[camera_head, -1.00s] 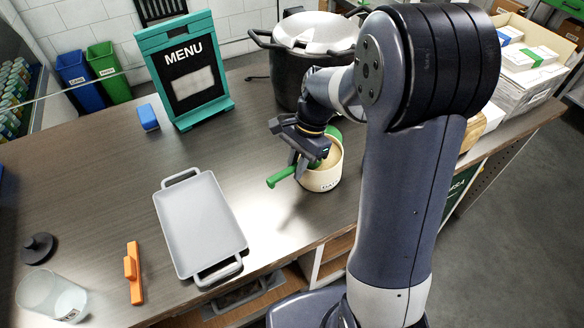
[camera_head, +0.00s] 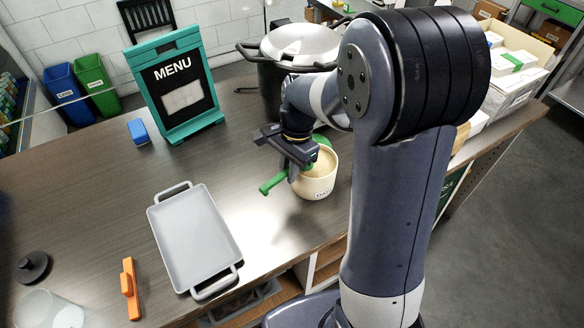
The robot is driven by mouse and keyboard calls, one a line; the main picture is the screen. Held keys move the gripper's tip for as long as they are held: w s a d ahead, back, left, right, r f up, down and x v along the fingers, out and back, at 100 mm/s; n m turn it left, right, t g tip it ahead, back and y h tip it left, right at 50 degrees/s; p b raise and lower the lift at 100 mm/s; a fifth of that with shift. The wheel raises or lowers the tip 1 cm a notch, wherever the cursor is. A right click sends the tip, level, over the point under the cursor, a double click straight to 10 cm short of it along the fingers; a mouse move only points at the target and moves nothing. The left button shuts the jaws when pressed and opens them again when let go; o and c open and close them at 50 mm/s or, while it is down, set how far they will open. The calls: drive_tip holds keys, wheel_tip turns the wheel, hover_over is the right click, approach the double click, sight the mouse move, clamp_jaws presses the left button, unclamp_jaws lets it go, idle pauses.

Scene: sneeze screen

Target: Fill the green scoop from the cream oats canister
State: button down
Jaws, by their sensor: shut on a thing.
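The cream oats canister (camera_head: 318,187) stands upright and open on the counter, right of the grey tray, with pale oats showing inside. My gripper (camera_head: 292,172) is at the canister's left rim, shut on the green scoop (camera_head: 272,185). The scoop's handle end sticks out to the left of the jaws. A green part (camera_head: 322,141) shows at the canister's back rim, partly hidden by my arm.
A grey tray (camera_head: 196,240) lies left of the canister, with an orange tool (camera_head: 130,288) beside it. A menu stand (camera_head: 176,85), blue block (camera_head: 139,131) and large pot (camera_head: 290,48) stand behind. A black lid (camera_head: 33,267) and clear container (camera_head: 48,310) sit at lower left.

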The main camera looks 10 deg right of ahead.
drive_tip(key=shift+s+a+r+p, duration=0.25)
drive_tip(key=shift+a+r+p, duration=0.1)
drive_tip(key=shift+r, duration=0.3)
drive_tip(key=shift+s+a+r+t+h+p, duration=0.1)
drive_tip(key=shift+r+t+h+p, duration=0.25)
drive_tip(key=shift+r+h, duration=0.3)
drive_tip(key=shift+s+a+r+t+h+p, duration=0.1)
drive_tip(key=shift+r+t+h+p, duration=0.1)
drive_tip(key=shift+r+t+h, duration=0.4)
